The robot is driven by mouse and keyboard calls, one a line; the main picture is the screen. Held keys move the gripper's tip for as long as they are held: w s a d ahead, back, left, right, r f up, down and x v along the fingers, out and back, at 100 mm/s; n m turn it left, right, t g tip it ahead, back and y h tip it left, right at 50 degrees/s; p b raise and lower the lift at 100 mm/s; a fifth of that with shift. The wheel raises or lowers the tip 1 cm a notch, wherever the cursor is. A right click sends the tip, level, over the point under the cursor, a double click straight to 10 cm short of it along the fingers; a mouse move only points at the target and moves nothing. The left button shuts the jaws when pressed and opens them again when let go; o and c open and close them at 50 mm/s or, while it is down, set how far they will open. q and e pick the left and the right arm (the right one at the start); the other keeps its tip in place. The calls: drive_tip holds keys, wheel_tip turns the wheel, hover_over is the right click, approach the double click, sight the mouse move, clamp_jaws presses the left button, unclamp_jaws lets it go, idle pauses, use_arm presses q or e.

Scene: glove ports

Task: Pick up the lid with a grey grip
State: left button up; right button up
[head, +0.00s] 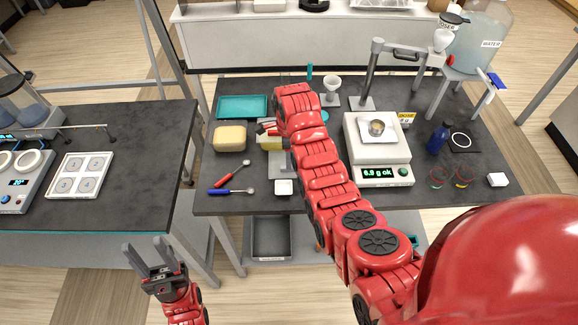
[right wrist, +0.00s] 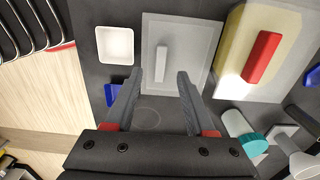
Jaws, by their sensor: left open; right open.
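The lid with a grey grip (right wrist: 192,28) is a flat grey square with a light grey bar on top in the right wrist view. Part of it shows as a grey patch (head: 279,166) left of my right arm in the head view. My right gripper (right wrist: 156,78) is open and empty, its fingertips on either side of the lid's lower part. The bar lies between the finger lines, a little past the tips; height above it is unclear. In the head view this gripper is hidden behind my arm.
A red-gripped lid (right wrist: 263,57) sits on a pale yellow box beside the grey lid. A small white dish (right wrist: 115,45) lies on the other side. A teal-capped vial (right wrist: 240,132) is close to the right finger. A scale (head: 378,137) stands farther right.

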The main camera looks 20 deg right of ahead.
wheel_tip(320, 180, down, 4)
drive_tip(key=shift+s+d+f+b, duration=0.1)
drive_tip(key=shift+d+b, duration=0.05)
drive_tip(key=shift+b, duration=0.2)
drive_tip(key=shift+f, duration=0.35)
clamp_jaws()
drive_tip(key=shift+r, duration=0.1)
